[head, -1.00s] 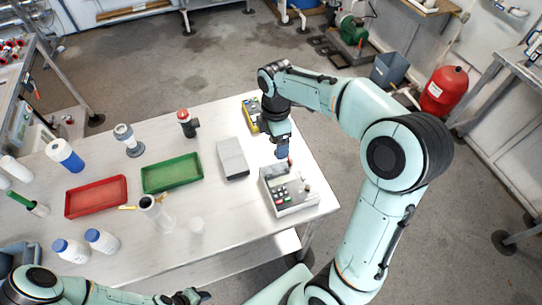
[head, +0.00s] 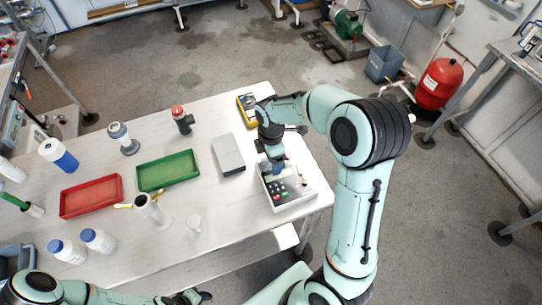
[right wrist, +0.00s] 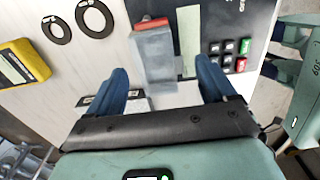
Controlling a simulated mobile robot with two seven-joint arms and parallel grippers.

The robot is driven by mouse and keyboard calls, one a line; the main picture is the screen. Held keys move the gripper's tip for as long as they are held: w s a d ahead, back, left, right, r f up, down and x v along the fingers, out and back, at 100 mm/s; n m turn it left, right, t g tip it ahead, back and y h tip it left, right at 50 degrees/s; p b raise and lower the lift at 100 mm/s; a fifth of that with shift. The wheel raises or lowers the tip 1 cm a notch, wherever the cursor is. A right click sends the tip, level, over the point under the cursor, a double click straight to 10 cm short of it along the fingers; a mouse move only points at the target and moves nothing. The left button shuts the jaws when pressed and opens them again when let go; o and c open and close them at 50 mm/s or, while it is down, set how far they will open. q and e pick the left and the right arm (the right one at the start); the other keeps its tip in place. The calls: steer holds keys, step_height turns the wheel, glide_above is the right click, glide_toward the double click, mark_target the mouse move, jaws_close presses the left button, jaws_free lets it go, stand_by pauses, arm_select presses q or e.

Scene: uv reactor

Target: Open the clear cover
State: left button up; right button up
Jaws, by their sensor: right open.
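The device (head: 290,205) with a light body and a keypad (head: 281,190) stands near the right end of the table. In the right wrist view its keypad (right wrist: 228,57) is at the right. A grey block with a red end (right wrist: 153,55) stands out on the device between my fingers. I cannot tell clearly which part is the clear cover. My right gripper (right wrist: 164,78) is open, with its blue fingers apart on either side of the block. In the head view my right gripper (head: 271,166) is over the device's back left part and hides it. My left gripper (head: 184,298) is at the bottom edge, away from the device.
A grey box (head: 228,152) lies left of the device, and a yellow instrument (head: 246,110) behind it. A green tray (head: 168,171), a red tray (head: 91,196), a red-topped item (head: 181,119) and several bottles stand farther left. The table front near the device is clear.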

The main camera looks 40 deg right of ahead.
steer(key=c, duration=1.1)
steer(key=shift+o, duration=0.2)
arm_select(q)
steer(key=shift+w+r, duration=0.1)
arm_select(e)
steer(key=shift+w+d+r+g+p, duration=0.15)
steer(key=shift+w+g+p, duration=0.1)
steer(key=shift+g, duration=0.25)
steer(key=shift+w+a+r+g+p, duration=0.1)
steer(key=shift+w+g+p, duration=0.1)
steer(key=shift+g, duration=0.3)
steer(key=shift+w+d+g+y, duration=0.1)
steer(key=shift+w+g+y, duration=0.1)
steer(key=shift+g+y, duration=0.3)
arm_select(q)
steer(key=shift+w+r, duration=0.55)
steer(key=shift+w, duration=0.2)
arm_select(e)
steer(key=shift+w+d+r+g+y, duration=0.15)
steer(key=shift+w+g, duration=0.1)
steer(key=shift+g, duration=0.7)
steer(key=shift+w+a+r+g+y, duration=0.15)
steer(key=shift+w+g, duration=0.1)
steer(key=shift+g, duration=0.7)
steer(key=shift+d, duration=0.1)
